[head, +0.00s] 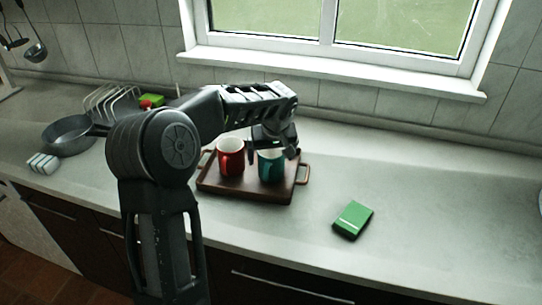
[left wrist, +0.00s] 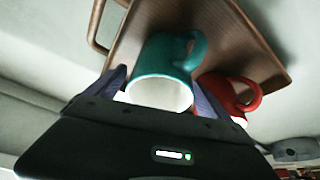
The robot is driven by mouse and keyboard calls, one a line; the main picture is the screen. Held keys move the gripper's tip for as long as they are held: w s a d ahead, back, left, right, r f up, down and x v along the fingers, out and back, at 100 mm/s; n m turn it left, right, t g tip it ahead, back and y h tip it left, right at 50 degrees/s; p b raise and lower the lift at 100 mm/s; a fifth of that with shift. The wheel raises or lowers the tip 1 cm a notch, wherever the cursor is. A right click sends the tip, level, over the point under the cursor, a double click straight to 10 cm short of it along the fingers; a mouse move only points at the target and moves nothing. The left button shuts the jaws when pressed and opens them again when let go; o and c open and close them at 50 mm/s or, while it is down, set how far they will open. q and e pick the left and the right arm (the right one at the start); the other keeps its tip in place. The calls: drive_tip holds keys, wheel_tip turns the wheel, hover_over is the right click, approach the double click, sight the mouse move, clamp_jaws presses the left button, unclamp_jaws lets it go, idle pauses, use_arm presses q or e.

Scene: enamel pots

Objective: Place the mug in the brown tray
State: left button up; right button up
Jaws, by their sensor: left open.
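The brown tray (head: 244,190) lies on the counter, and its wooden surface and a handle show in the left wrist view (left wrist: 135,35). A teal mug (head: 271,168) stands upright in the tray's right part. A red mug (head: 231,160) stands in its left part; it also shows in the left wrist view (left wrist: 215,88). My left gripper (head: 272,152) is open at the teal mug, with a finger on either side of it. In the left wrist view the teal mug (left wrist: 158,62) sits between the fingers. Whether the fingers touch it, I cannot tell. My right gripper is out of view.
A green box (head: 353,219) lies on the counter right of the tray. A dark pan (head: 70,135), a wire rack (head: 112,102) and a small white item (head: 42,163) are at the left. The counter to the right is mostly clear. A window sill (head: 340,74) runs behind.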

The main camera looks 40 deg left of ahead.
use_arm(q)
drive_tip(key=v, duration=1)
drive_tip(key=shift+d+r+b, duration=0.15)
drive_tip(key=shift+r+b, duration=0.15)
drive_tip(key=shift+s+d+r, duration=0.15)
drive_tip(key=shift+s+r, duration=0.1)
drive_tip(key=shift+r, duration=0.2)
